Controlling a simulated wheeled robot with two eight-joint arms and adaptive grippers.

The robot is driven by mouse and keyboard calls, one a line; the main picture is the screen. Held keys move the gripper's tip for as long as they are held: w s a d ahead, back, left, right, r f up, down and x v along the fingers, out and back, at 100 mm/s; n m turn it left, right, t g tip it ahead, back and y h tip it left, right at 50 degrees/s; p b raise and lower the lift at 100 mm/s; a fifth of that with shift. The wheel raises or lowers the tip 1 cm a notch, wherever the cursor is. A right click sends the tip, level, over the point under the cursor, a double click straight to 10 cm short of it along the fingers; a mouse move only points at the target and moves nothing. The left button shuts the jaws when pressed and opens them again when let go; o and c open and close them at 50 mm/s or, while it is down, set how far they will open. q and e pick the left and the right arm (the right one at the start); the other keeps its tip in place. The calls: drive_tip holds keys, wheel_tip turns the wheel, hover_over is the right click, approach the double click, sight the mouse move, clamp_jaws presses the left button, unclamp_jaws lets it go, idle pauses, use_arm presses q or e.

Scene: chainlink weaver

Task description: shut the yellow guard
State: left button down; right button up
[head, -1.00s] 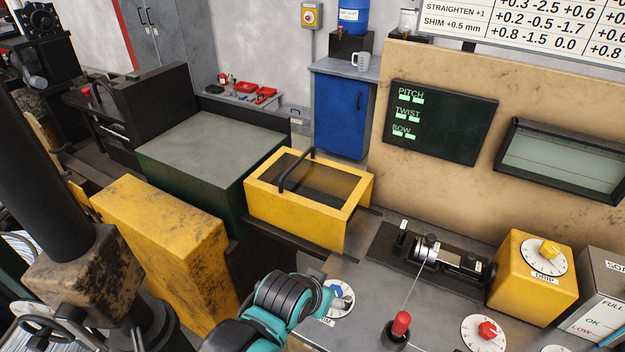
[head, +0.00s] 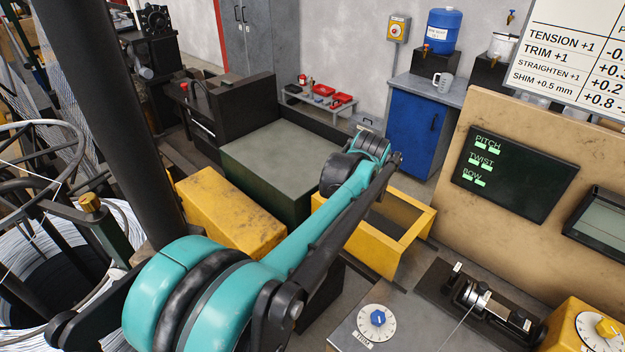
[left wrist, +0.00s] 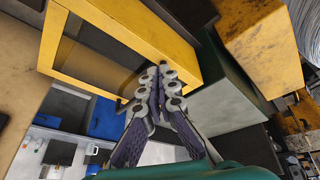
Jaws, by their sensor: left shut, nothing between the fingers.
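The yellow guard (head: 405,245) is a box-like frame with a dark window in its top, standing between the grey-topped green cabinet and the bench. My left arm crosses in front of it in the head view and hides its left part and the black handle. In the left wrist view the guard (left wrist: 150,28) fills the upper left, with its dark window inside the yellow frame. My left gripper (left wrist: 166,72) is shut and empty, its fingertips in front of the frame's edge. I cannot tell whether they touch it. My right gripper is not in view.
A yellow block (head: 228,212) stands left of the guard, beside the green cabinet (head: 270,150). A blue cabinet (head: 415,125) stands behind. The bench with a trim dial (head: 377,318) and roller unit (head: 480,300) lies right of my arm. A dark column (head: 125,120) rises at left.

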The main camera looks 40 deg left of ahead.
use_arm(q)
drive_tip(key=w+a+f+n+g+p, duration=0.1)
drive_tip(key=w+a+n+g+p, duration=0.2)
drive_tip(key=a, duration=0.6)
drive_tip(key=w+a+f+n+p, duration=0.15)
drive_tip(key=a+n, duration=0.25)
drive_tip(key=a, duration=0.4)
drive_tip(key=x, duration=0.8)
drive_tip(key=shift+w+a+f+y+b, duration=0.25)
drive_tip(key=shift+a+y+b, duration=0.1)
drive_tip(key=shift+a, duration=0.1)
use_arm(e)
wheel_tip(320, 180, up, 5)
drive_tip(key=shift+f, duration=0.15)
use_arm(q)
drive_tip(key=shift+d+r, duration=0.1)
drive_tip(key=d+b, duration=0.3)
drive_tip(key=d, duration=3.7)
drive_tip(key=shift+d, duration=0.25)
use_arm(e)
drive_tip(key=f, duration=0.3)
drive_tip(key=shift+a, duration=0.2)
use_arm(q)
drive_tip(key=shift+d, duration=0.1)
